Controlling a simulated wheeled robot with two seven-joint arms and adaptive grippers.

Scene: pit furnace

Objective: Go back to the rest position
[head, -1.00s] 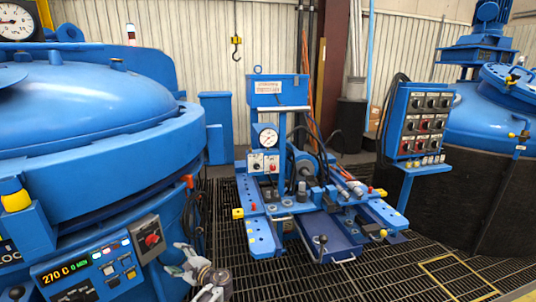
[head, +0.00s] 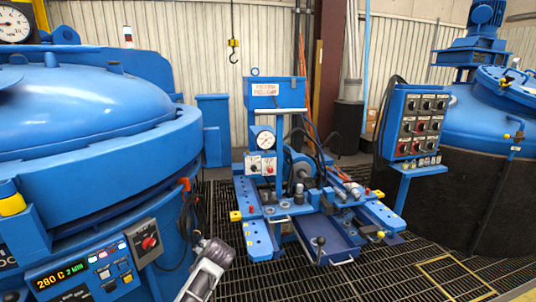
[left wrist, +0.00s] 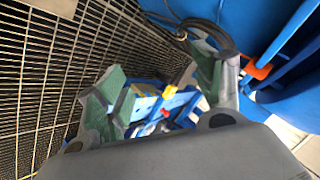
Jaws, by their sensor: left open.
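My left gripper (left wrist: 158,88) is open and empty in the left wrist view, its two green-padded fingers spread apart. In the head view my left arm's grey end (head: 207,268) shows at the bottom, just right of the furnace control panel (head: 95,270); the fingers cannot be made out there. The panel has a red knob (head: 149,242), several buttons and a display reading 280 C 2 MIN. The large blue furnace (head: 90,120) stands at the left with its domed lid down. My right gripper is in neither view.
A blue workbench unit (head: 290,190) with a gauge and tools stands in the middle on the grating floor (head: 420,265). A switch panel on a stand (head: 418,125) and a blue and black vessel (head: 470,170) are at the right. An orange-tipped hose (left wrist: 258,70) hangs close to the gripper.

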